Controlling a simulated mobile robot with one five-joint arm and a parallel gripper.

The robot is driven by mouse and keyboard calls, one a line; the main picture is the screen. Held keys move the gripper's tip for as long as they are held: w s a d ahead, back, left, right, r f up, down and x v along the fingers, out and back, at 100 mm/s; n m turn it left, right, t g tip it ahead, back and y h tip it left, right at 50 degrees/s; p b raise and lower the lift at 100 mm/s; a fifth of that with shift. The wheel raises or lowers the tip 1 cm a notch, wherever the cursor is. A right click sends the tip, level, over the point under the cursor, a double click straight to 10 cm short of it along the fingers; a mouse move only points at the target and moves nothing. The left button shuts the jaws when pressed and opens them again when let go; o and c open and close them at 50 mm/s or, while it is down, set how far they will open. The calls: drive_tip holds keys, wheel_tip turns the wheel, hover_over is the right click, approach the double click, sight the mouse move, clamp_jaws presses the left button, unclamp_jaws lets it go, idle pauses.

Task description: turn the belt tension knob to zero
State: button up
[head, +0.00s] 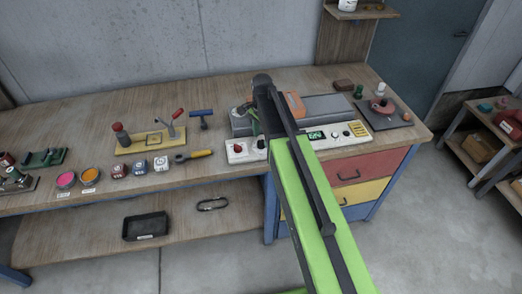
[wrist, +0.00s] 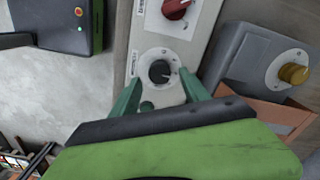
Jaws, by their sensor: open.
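A white control panel (head: 330,137) runs along the front of the grey machine on the bench. In the wrist view a black round knob (wrist: 160,72) with a pale pointer line sits on a white dial plate. A red knob (wrist: 176,8) is above it on the same panel. The labels are too small to read, so I cannot tell which is the belt tension knob. My gripper (wrist: 161,92) is open, its two green fingers on either side of the black knob's lower part. Contact cannot be made out. In the head view my arm hides part of the panel.
A grey housing with a brass knob (wrist: 293,74) stands close to the right finger in the wrist view. A yellow-handled tool (head: 194,155) and several small blocks lie left of the panel. A grey plate with a red round part (head: 382,105) is at the right.

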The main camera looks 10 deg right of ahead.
wheel_tip(320, 180, down, 2)
drive_tip(key=shift+f+b, duration=0.25)
drive_tip(key=shift+b, duration=0.35)
drive_tip(key=shift+r, duration=0.1)
clamp_jaws()
